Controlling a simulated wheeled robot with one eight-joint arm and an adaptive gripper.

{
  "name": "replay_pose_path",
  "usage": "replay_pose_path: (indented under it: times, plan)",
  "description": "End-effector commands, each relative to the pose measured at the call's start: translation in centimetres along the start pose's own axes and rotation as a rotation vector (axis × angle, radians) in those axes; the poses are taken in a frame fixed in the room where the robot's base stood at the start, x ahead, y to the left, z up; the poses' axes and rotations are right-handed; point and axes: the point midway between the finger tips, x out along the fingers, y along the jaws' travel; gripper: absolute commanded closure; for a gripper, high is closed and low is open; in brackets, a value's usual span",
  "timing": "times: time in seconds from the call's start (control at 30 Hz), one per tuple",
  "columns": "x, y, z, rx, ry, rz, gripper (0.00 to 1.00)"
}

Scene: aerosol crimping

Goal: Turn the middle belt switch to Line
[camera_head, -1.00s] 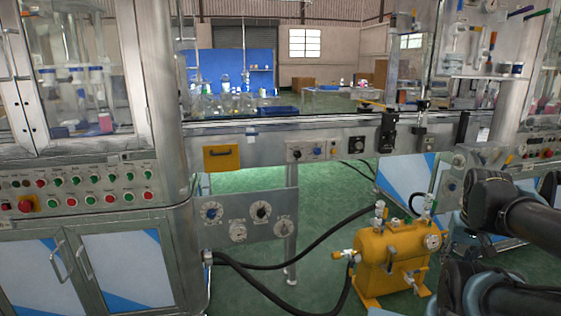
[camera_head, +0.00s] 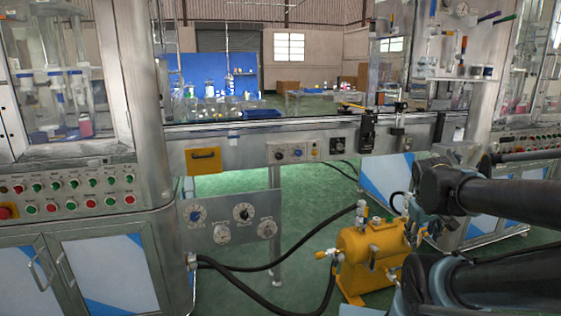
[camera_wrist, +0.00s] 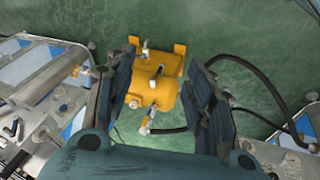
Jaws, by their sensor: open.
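The belt's front rail carries a row of small controls in the head view. A small panel there has a dark knob (camera_head: 278,155), a blue knob (camera_head: 297,153) and a small red button. A separate dark switch box (camera_head: 338,146) sits to their right. Labels and the knobs' pointing directions are too small to read. My gripper (camera_wrist: 162,60) is open and empty in the wrist view, pointing down over the floor and a yellow tank. It is well apart from the belt controls. In the head view my dark arm is at the right, and my fingers cannot be made out.
The yellow tank (camera_head: 370,262) with valves and black hoses (camera_head: 258,292) stands on the green floor below the rail. A lower dial panel (camera_head: 230,217) hangs left of it. Cabinets flank both sides.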

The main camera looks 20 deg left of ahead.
Motion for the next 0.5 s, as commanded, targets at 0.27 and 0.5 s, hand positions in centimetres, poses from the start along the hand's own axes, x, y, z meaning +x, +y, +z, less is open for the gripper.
replay_pose_path:
  times: [0.27, 0.5]
  plan:
    - [0.3, 2.4, -9.1, -0.446, 0.138, 0.224, 0.51]
    - [-0.2, 1.7, -17.4, -0.833, 0.244, 0.433, 0.51]
